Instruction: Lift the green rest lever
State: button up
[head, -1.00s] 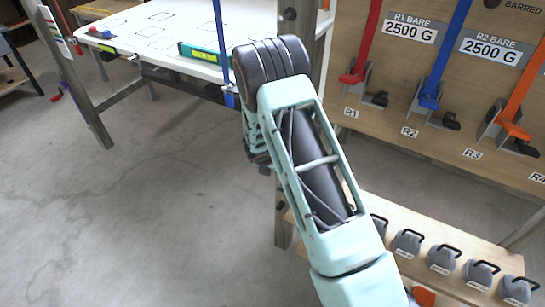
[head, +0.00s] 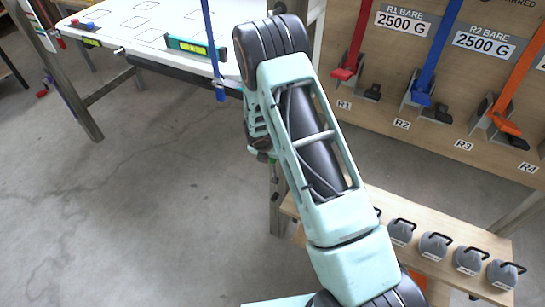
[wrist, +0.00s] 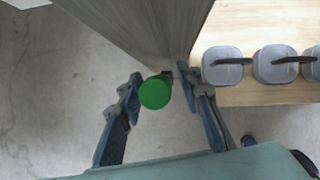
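The green rest lever shows in the wrist view as a round green knob (wrist: 155,93) on a short dark stem, close to the edge of a grey-brown post (wrist: 150,35). My gripper (wrist: 160,82) is open. Its two dark fingers stand to the left and right of the knob in the picture, with gaps on both sides; the depth between fingertips and knob is hard to tell. In the head view my arm hides most of the gripper and the lever.
Grey handled weights (head: 434,246) stand on a low wooden shelf (head: 425,268), close right of my gripper in the wrist view. Behind is a board with red, blue and orange straps (head: 443,50). A white table (head: 150,40) with a green level (head: 196,47) stands at back left.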

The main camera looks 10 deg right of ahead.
jog(key=shift+o, duration=0.4)
jog(key=shift+s+a, duration=0.1)
jog(key=v, duration=1.2)
